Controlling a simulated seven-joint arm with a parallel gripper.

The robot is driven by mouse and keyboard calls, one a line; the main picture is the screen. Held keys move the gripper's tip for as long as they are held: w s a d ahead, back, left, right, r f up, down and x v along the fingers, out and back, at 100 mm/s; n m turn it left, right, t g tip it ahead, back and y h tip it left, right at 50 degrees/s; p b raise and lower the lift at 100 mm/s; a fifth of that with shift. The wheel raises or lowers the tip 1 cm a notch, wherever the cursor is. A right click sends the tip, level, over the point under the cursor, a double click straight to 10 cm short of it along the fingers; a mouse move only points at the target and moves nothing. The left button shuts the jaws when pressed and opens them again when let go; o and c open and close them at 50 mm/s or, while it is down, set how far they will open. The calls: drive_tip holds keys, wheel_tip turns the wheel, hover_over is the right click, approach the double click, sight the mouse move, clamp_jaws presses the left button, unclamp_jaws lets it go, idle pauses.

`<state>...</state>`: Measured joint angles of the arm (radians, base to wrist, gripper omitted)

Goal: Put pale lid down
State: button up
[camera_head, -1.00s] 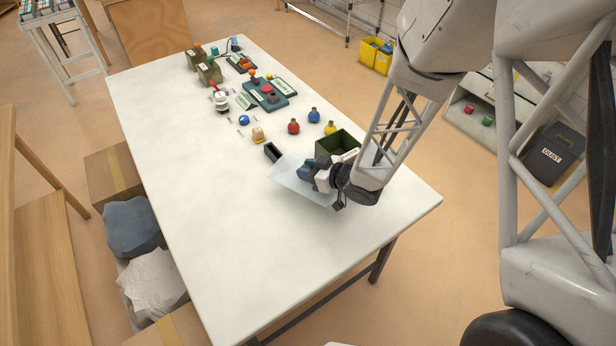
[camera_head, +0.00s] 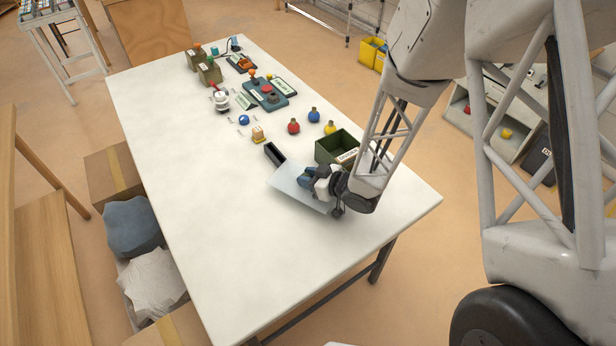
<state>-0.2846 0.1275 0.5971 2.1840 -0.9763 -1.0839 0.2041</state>
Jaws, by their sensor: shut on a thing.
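The pale lid (camera_head: 297,189) is a flat, translucent whitish panel over the near right part of the white table (camera_head: 215,235). My gripper (camera_head: 307,178) is shut on the pale lid along its right side. The lid is low over the tabletop; I cannot tell whether it touches it. Part of the lid is hidden behind the gripper. A dark green open box (camera_head: 330,147) stands just behind my gripper, and a small black open box (camera_head: 274,153) lies just beyond the lid's far edge.
Red (camera_head: 293,127), blue (camera_head: 314,116) and yellow (camera_head: 330,128) round flasks stand beyond the green box. A teal device (camera_head: 266,95), a white stacked item (camera_head: 221,101) and olive boxes (camera_head: 209,72) are farther back. The table's left and near parts are clear.

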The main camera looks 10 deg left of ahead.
drive_tip(key=shift+f, duration=0.4)
drive_tip(key=shift+s+f, duration=0.1)
drive_tip(key=shift+f, duration=0.2)
drive_tip(key=o, duration=0.9)
drive_tip(key=shift+o, duration=0.2)
drive_tip(key=shift+r, duration=0.5)
drive_tip(key=v, duration=1.2)
drive_tip(key=shift+r, duration=0.25)
